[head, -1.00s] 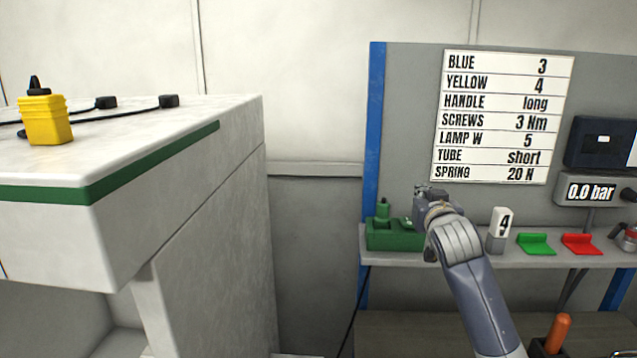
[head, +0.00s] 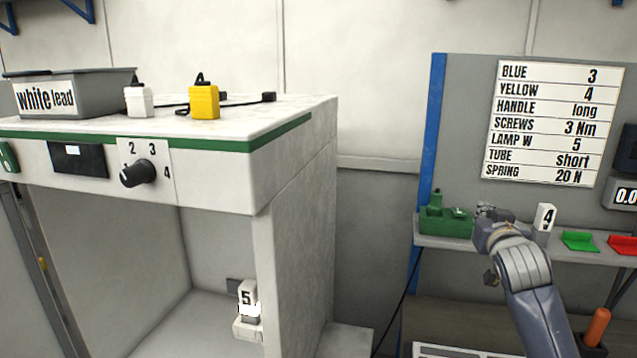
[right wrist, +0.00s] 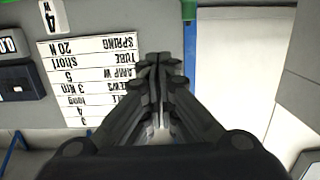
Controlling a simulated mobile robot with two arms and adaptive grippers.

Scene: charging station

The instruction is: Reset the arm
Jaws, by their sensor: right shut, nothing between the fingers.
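My right arm comes up from the lower right in the head view. Its gripper (head: 490,212) is in front of the shelf (head: 466,246), beside the green block (head: 446,221) and left of the white block marked 4 (head: 544,218). In the right wrist view the gripper's fingers (right wrist: 158,62) are together with nothing between them. The label board (right wrist: 92,62) shows upside down behind them. My left gripper is not in view.
A white bench (head: 285,196) stands at left. On it are a yellow connector (head: 204,102), a white one (head: 139,101) and a "white lead" bin (head: 95,97). A block marked 5 (head: 247,294) sits in its lower bay. A green tray (head: 580,240) and red tray (head: 624,244) lie on the shelf.

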